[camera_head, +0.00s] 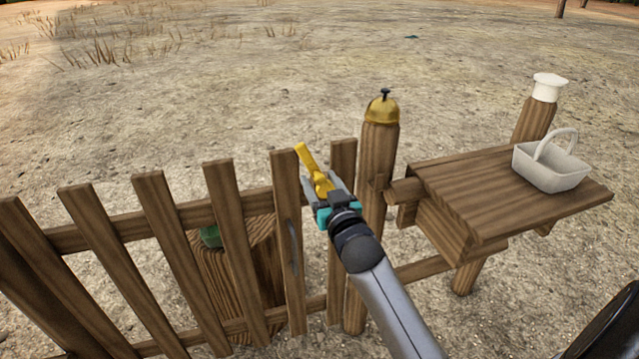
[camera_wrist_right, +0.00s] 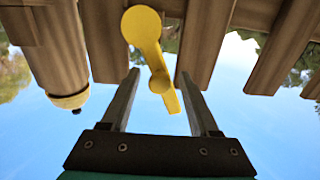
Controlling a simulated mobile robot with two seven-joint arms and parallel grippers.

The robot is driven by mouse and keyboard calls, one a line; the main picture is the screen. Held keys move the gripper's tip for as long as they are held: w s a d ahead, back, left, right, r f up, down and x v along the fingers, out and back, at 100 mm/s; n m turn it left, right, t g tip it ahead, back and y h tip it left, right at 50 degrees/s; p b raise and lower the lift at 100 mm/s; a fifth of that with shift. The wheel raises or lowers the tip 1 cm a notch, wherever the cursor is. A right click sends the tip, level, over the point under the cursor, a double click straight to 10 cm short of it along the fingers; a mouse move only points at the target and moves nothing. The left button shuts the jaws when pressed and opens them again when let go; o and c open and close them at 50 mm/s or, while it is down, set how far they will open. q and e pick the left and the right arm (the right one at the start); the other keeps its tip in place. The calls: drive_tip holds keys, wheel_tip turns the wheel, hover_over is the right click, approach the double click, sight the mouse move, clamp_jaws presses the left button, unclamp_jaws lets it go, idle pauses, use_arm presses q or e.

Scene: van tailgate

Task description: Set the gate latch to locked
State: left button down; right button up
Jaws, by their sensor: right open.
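The gate latch (camera_head: 307,158) is a yellow lever on the wooden gate (camera_head: 155,205), beside the gate post. In the head view it slants, its upper end leaning left, and my gripper hides part of its lower end. My right gripper (camera_head: 328,189) is right at the latch, coming from the front. In the right wrist view the latch's round yellow end (camera_wrist_right: 141,26) is near the top, and its narrower part reaches down between the two open fingers (camera_wrist_right: 160,80). I cannot tell whether the fingers touch it. My left gripper is in neither view.
The gate post (camera_head: 378,150) has a gold cap. A wooden shelf (camera_head: 470,190) on the right carries a pale basket (camera_head: 540,170); a white-capped post (camera_head: 535,120) stands behind. A wooden block or stump (camera_head: 230,265) with something green stands behind the gate. Open ground lies beyond.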

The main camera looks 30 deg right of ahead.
drive_tip(key=shift+w+d, duration=0.1)
drive_tip(key=shift+w, duration=0.3)
clamp_jaws()
idle(0.4)
idle(0.9)
